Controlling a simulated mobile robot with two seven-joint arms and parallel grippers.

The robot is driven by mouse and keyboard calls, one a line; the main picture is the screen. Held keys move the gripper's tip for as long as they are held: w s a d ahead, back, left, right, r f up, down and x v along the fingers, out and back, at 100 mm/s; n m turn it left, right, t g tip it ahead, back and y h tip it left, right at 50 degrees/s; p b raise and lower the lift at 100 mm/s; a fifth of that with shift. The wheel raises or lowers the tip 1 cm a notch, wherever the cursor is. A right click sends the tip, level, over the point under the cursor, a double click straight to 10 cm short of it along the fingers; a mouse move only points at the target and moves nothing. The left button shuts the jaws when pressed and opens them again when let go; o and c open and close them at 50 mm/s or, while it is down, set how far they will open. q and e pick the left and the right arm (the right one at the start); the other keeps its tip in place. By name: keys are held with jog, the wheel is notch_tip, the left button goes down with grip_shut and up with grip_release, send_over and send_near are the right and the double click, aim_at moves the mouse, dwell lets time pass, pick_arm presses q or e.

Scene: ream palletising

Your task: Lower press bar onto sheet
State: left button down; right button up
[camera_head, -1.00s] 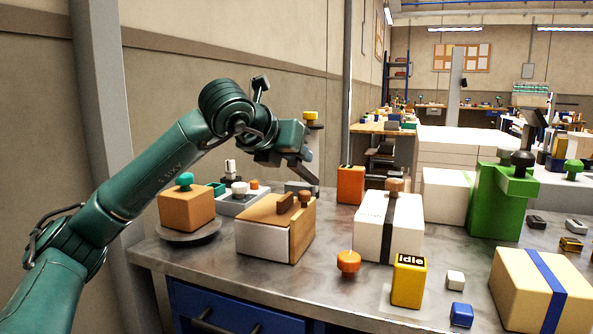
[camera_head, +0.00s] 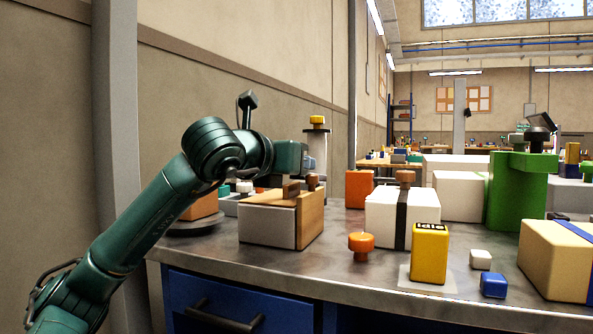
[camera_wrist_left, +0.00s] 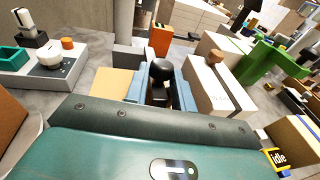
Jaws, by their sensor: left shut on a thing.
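My left gripper (camera_wrist_left: 159,88) is shut on a dark rounded knob (camera_wrist_left: 158,70), which stands between its two grey-blue fingers in the left wrist view. In the head view my left gripper is low behind the wood-and-white box (camera_head: 268,220), and its fingertips are hidden. I cannot tell whether the dark knob belongs to the press bar. No sheet can be made out at the gripper. A tan surface (camera_wrist_left: 108,82) lies beside the fingers in the wrist view. My right gripper is not in view.
A strapped white carton (camera_head: 380,218), an orange block (camera_head: 359,188) and a grey post (camera_head: 316,153) with a yellow cap stand near the gripper. A yellow "idle" block (camera_head: 429,255) and an orange knob (camera_head: 361,244) are at the front. A green stand (camera_head: 515,195) is right.

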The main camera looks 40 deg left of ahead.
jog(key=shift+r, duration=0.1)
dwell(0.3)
pick_arm(q)
jog(key=c, duration=1.2)
grip_release()
jog(key=shift+o, duration=0.2)
jog(key=s+d+r+p, duration=0.1)
jog(key=s+r, duration=0.1)
jog(key=s, duration=1.1)
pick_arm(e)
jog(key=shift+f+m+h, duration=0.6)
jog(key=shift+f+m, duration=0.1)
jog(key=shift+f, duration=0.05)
pick_arm(q)
jog(key=shift+d, duration=0.1)
